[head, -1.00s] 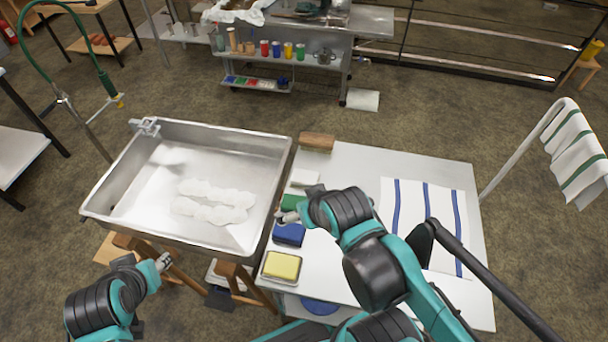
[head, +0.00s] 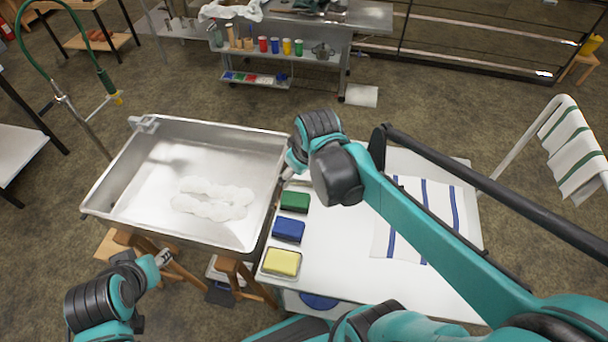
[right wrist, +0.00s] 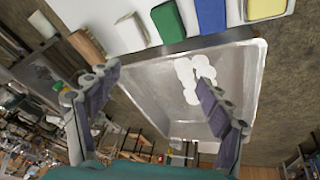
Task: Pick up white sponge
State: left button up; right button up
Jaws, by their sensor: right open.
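The white sponge (right wrist: 131,32) lies on the white table beside the green sponge in the right wrist view. In the head view only a small pale part of it (head: 298,183) shows, mostly covered by my right gripper (head: 292,166). In the right wrist view my right gripper (right wrist: 158,76) is open with nothing between its fingers, and the sponge is beyond the fingertips, toward the top of the picture. My left gripper (head: 163,259) is low in front of the steel pan, away from the sponges; its jaws are too small to judge.
Green (head: 294,202), blue (head: 289,230) and yellow (head: 281,262) sponges lie in a row nearer on the table (head: 345,270). The steel pan (head: 140,190), holding white foam, stands left of them. A wooden-backed brush (right wrist: 86,42) lies beyond the white sponge. A striped cloth (head: 440,215) lies right.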

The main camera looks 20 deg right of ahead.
jog(key=w+d+f+n+g, duration=0.35)
jog(key=w+f, duration=0.25)
jog(key=w, duration=0.4)
jog(key=n+p, duration=0.1)
jog(key=n, duration=0.2)
send_over(304, 176)
jog(key=w, duration=0.1)
jog(key=shift+g, duration=0.45)
notch_tip(304, 176, down, 8)
jog(key=shift+w+r, duration=0.15)
jog(key=shift+r, duration=0.05)
notch_tip(304, 176, down, 4)
jog(key=shift+d+r+b, duration=0.15)
jog(key=shift+r+b, duration=0.1)
jog(key=shift+b, duration=0.05)
jog(key=f+b, duration=0.1)
jog(key=f, duration=0.3)
jog(key=shift+d+f+b, duration=0.15)
jog(key=shift+d+b, duration=0.05)
jog(key=shift+b, duration=0.2)
jog(key=shift+f, duration=0.45)
jog(key=shift+r, duration=0.1)
jog(key=shift+c, duration=1)
jog(key=c, duration=1)
jog(key=shift+c, duration=0.2)
